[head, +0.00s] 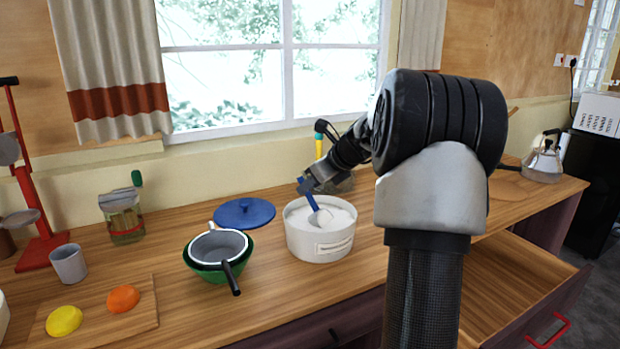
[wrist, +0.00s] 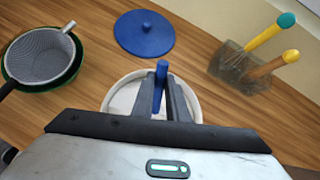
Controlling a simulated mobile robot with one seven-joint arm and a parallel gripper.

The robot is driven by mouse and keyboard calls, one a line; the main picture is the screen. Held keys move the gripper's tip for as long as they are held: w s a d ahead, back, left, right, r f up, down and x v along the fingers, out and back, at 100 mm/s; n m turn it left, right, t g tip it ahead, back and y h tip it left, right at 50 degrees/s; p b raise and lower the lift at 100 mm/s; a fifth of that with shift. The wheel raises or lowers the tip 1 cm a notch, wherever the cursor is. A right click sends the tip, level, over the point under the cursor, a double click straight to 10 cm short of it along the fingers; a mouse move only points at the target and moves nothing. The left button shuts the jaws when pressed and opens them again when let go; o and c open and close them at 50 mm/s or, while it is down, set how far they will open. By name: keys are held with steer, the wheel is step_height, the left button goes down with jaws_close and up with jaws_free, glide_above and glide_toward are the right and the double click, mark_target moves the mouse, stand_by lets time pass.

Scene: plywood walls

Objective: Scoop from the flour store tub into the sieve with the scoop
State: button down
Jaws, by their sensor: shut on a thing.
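The white flour store tub (head: 318,245) stands open on the wooden counter with white flour inside; its rim also shows in the wrist view (wrist: 113,97). My gripper (head: 306,186) is shut on the blue handle of the scoop (head: 314,203), above the tub. The handle shows between the fingers in the wrist view (wrist: 161,72). The scoop's pale bowl end is down at the flour; how deep it sits I cannot tell. The grey mesh sieve (head: 218,246) rests on a green bowl (head: 210,274) left of the tub, its black handle pointing towards the front.
A blue lid (head: 244,212) lies behind the sieve and tub. A clear holder with colourful-handled utensils (wrist: 240,68) stands right of the lid. A board with a lemon (head: 64,321) and an orange (head: 123,298) lies front left. An open drawer (head: 525,290) juts out at right.

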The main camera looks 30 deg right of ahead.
mark_target(300, 181)
steer(key=shift+w+a+f+g+h+p, duration=0.35)
steer(key=shift+w+g+p, duration=0.4)
steer(key=shift+p, duration=2.15)
steer(key=shift+w+a+f+g+h+p, duration=0.45)
steer(key=shift+g+p, duration=0.4)
steer(key=shift+p, duration=2.05)
steer(key=shift+w+d+g+p, duration=0.1)
steer(key=shift+w+g+p, duration=0.2)
steer(key=shift+p, duration=0.6)
steer(key=g+p, duration=0.1)
steer(key=p, duration=0.2)
steer(key=w+g+h+p, duration=0.1)
steer(key=p, duration=0.3)
steer(key=shift+a+n, duration=0.3)
steer(key=shift+w+a+r+g+h+p, duration=0.1)
steer(key=shift+w+r+g+h+p, duration=0.1)
steer(key=shift+r+g, duration=0.35)
steer(key=shift+w+a+r+g+h+p, duration=0.1)
steer(key=shift+w+r+g+h, duration=0.15)
steer(key=shift+r, duration=0.6)
steer(key=shift+w+a+r+g+h+p, duration=0.1)
steer(key=shift+w+r+g+h, duration=0.1)
steer(key=shift+r+g, duration=0.35)
steer(key=shift+r, duration=0.2)
